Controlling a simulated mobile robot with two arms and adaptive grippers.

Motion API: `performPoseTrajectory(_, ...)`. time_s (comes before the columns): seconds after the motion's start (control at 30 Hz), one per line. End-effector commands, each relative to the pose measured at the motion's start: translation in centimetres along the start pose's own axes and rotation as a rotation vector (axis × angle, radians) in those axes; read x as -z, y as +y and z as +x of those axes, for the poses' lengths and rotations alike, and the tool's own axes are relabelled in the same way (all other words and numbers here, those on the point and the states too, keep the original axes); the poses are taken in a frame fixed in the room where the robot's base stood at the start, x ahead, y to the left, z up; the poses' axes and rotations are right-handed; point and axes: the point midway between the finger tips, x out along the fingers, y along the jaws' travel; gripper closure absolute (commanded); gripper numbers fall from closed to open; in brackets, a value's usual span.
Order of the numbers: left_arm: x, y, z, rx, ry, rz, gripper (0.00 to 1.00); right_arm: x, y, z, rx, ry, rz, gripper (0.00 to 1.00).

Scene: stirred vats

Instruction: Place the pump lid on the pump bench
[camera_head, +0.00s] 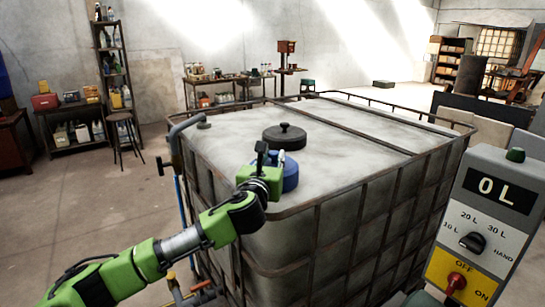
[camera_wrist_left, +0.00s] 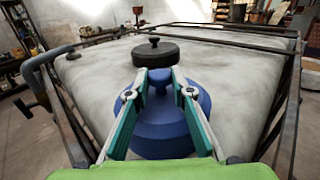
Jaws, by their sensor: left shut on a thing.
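A blue lid (camera_head: 291,177) is at the near left corner of the top of a large grey vat (camera_head: 340,135). In the left wrist view the round blue lid (camera_wrist_left: 160,135) lies under and between my fingers. My left gripper (camera_head: 264,158) is shut on the blue lid, apparently at its middle, where the fingers (camera_wrist_left: 160,82) partly hide it. I cannot tell whether the lid touches the vat top. A black lid with a knob (camera_head: 285,136) sits on the vat just beyond it. I cannot make out which bench is the pump bench. My right gripper is not in view.
A control box (camera_head: 487,215) reading 0 L stands at the right, close by. Metal bars (camera_head: 350,195) cage the vat, and a pipe (camera_head: 182,128) rises at its left corner. Benches and shelves (camera_head: 225,85) line the back wall. Open floor (camera_head: 90,200) lies at the left.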

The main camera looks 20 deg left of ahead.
Motion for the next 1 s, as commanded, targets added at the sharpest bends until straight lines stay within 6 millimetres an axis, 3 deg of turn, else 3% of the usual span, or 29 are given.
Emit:
performPoseTrajectory(0.17, 0.2, 0.0, 0.0, 0.000, 0.000, 0.000, 1.00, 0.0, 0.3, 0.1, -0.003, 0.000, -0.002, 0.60)
performPoseTrajectory(0.2, 0.4, 0.0, 0.0, 0.000, 0.001, 0.000, 0.76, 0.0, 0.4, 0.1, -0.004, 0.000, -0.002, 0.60)
performPoseTrajectory(0.27, 0.3, 0.0, 0.0, 0.000, 0.000, 0.000, 0.62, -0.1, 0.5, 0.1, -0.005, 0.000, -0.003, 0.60)
performPoseTrajectory(0.7, 0.0, 0.0, -0.2, 0.000, 0.000, 0.000, 0.62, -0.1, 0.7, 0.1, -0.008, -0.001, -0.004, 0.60)
performPoseTrajectory(0.87, 0.1, 0.0, -2.1, 0.001, -0.001, 0.000, 0.62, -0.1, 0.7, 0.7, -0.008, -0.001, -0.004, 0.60)
performPoseTrajectory(1.0, 0.2, -0.1, -4.6, 0.003, -0.001, 0.000, 0.62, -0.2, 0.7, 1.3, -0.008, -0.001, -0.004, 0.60)
